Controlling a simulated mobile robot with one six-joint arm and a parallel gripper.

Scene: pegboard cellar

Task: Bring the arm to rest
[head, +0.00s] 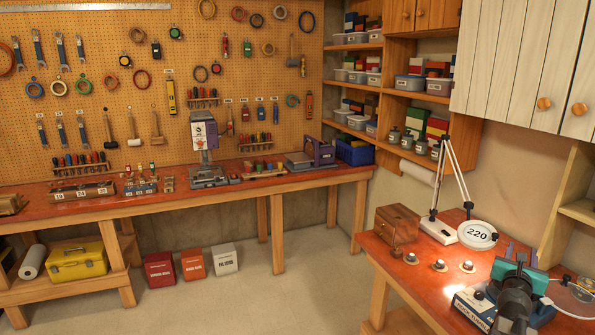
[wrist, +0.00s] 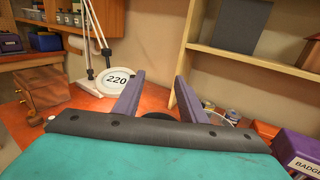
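My gripper (wrist: 158,88) shows in the wrist view with its two purple fingers spread well apart and nothing between them. Its teal body and dark band fill the bottom of that view. In the head view my gripper (head: 517,252) is at the lower right, over the red-topped right bench (head: 425,282). The fingers point away from the head camera, toward the back of the bench. My dark wrist hides part of a blue machine (head: 476,306) there. The gap between gripper and bench top is hard to judge.
A lamp with a round plate marked 220 (head: 478,236) stands left of my gripper, near a wooden box (head: 395,223) and small round knobs (head: 439,265). A shelf unit (wrist: 245,62) rises behind. A purple box (wrist: 297,152) is at the right. The floor (head: 260,300) is open.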

